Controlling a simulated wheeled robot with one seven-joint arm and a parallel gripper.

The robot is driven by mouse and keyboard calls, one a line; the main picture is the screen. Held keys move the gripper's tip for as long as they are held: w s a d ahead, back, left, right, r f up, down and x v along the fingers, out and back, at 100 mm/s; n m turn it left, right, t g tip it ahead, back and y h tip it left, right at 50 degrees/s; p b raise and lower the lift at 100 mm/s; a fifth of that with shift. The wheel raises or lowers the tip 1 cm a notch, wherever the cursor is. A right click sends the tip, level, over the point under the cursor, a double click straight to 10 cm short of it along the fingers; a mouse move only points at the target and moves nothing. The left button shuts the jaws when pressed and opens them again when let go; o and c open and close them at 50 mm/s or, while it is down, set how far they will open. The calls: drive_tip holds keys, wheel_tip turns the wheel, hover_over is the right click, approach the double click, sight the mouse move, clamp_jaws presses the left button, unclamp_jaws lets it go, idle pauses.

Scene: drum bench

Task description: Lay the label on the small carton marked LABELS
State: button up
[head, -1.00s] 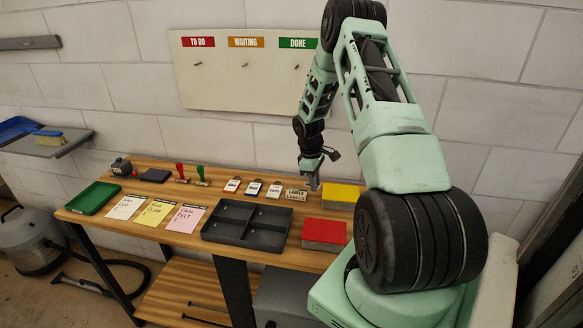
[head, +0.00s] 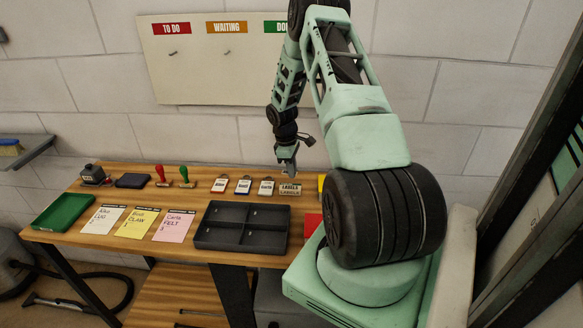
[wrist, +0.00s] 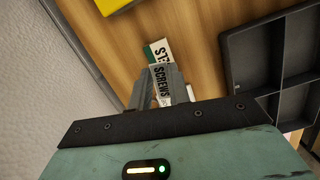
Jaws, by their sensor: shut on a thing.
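The small carton marked LABELS (head: 290,190) stands at the back of the wooden bench, right of the row of tags. My gripper (head: 287,168) is just above it in the head view, pointing down. In the wrist view my gripper (wrist: 160,90) is shut on a small label (wrist: 160,82) that reads SCREWS. A pale piece with a green end and letters ending in LS (wrist: 158,50) shows just beyond the fingertips; I cannot tell whether it touches the held label. The held label is too small to make out in the head view.
Several small tags (head: 242,186) lie left of the carton. A dark divided tray (head: 240,245) is in front. A yellow block (wrist: 110,4) and a red block (head: 313,224) are to the right, partly hidden by my arm. Colored cards and a green tray (head: 63,212) lie left.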

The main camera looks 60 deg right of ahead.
drive_tip(key=shift+f+b, duration=1.55)
drive_tip(key=shift+f, duration=0.95)
drive_tip(key=o, duration=0.7)
wheel_tip(320, 180, up, 17)
drive_tip(key=w+b, duration=0.2)
drive_tip(key=b, duration=0.3)
wheel_tip(320, 180, up, 5)
drive_tip(key=p, duration=0.5)
hover_over(292, 187)
drive_tip(key=w, duration=0.2)
drive_tip(key=shift+w+a+r, duration=0.1)
drive_tip(key=shift+w+a, duration=0.1)
drive_tip(key=shift+a, duration=0.25)
